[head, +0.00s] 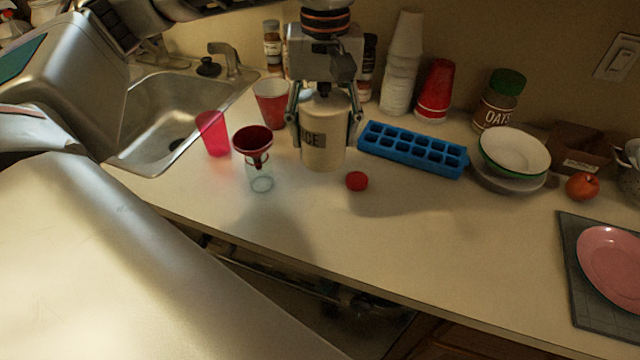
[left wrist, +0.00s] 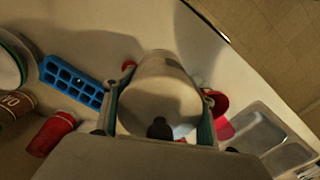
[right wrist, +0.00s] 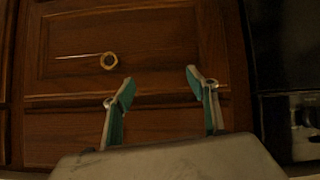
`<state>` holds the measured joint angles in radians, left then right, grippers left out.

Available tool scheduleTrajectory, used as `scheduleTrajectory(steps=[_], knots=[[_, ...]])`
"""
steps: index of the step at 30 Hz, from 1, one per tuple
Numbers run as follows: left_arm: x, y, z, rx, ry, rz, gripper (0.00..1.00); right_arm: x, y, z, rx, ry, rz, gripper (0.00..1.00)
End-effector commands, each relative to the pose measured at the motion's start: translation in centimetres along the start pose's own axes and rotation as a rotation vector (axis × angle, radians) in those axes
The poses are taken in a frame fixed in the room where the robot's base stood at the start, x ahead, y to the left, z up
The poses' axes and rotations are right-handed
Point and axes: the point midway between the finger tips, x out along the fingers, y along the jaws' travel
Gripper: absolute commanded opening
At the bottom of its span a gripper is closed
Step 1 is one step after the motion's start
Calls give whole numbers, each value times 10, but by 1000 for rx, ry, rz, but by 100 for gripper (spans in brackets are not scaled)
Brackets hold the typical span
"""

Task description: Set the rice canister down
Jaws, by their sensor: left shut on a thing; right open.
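The cream rice canister (head: 323,151) stands upright at the middle of the counter in the head view, its dark label partly covered. My left gripper (head: 325,128) comes down from above and is shut on it, one finger on each side. In the left wrist view the canister (left wrist: 160,90) fills the space between the fingers. I cannot tell whether its base touches the counter. My right gripper (right wrist: 158,85) is open and empty in the right wrist view, in front of wooden cabinet fronts (right wrist: 130,55).
Close around the canister are a blue ice tray (head: 412,150), a red cap (head: 356,181), a red funnel on a glass jar (head: 261,183) and red cups (head: 270,104). The sink (head: 165,115) is at left. The front counter (head: 380,240) is clear.

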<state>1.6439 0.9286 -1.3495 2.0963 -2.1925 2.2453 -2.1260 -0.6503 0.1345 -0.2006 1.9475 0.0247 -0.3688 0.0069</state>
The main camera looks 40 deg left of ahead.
Motion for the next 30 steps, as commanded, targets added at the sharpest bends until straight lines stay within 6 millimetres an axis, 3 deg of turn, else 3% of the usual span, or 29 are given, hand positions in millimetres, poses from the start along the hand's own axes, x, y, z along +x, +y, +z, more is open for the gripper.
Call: scheduleTrajectory(steps=[6,12,25,30], knots=[[55,-1,1,0,-5,-3,24,-1,-3,-3,0,4,-6,58],[92,0,0,-2,-2,0,24,-1,-4,-4,0,5,-6,58],[137,0,0,0,-1,0,24,-2,3,-2,-2,-2,4,58],[142,1,0,-1,1,2,24,-2,4,-1,-2,-3,5,58]])
